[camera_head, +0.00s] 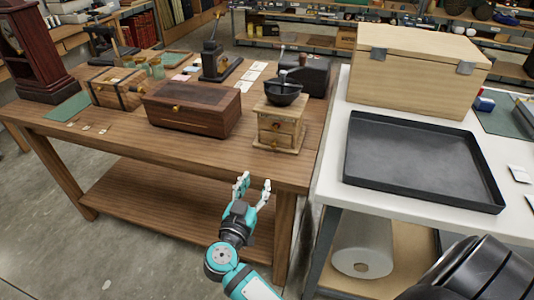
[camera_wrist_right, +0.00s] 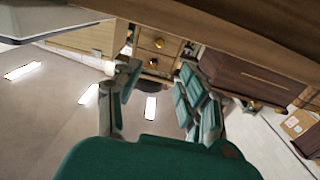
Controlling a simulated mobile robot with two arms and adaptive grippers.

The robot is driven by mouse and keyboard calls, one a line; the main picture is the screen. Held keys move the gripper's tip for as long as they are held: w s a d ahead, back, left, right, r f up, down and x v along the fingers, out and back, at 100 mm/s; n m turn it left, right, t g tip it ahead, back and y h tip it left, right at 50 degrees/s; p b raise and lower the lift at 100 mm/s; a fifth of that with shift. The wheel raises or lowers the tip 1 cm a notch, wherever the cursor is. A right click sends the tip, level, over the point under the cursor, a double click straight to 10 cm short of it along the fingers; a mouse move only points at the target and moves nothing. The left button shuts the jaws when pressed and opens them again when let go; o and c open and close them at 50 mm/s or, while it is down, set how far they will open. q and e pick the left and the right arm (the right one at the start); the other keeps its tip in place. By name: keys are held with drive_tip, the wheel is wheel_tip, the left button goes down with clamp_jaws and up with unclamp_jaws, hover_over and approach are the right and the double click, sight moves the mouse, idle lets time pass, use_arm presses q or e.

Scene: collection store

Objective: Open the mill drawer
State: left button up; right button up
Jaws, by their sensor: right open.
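The mill (camera_head: 278,127) is a small pale wooden box with a dark bowl and a crank on top. It stands upright near the front right corner of the brown wooden table. Its front has brass knobs on drawer faces (camera_head: 274,141) that look shut. My right gripper (camera_head: 255,182) is open and empty, in front of and below the mill, apart from it. In the right wrist view the mill (camera_wrist_right: 156,52) appears upside down beyond the open fingers (camera_wrist_right: 157,80). My left gripper is not in view.
A dark wooden box (camera_head: 193,106) stands left of the mill on the table (camera_head: 130,137). A black tray (camera_head: 420,162) and a pale chest (camera_head: 415,70) are on the white table at right. The table's front edge lies between my right gripper and the mill.

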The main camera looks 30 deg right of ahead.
approach(273, 146)
drive_tip(key=x, duration=0.8)
drive_tip(key=shift+w+d, duration=0.3)
drive_tip(key=shift+d, duration=0.05)
drive_tip(key=shift+w+d, duration=0.1)
drive_tip(key=shift+d, duration=0.05)
drive_tip(key=c, duration=0.8)
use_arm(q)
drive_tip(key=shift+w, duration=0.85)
use_arm(e)
clamp_jaws()
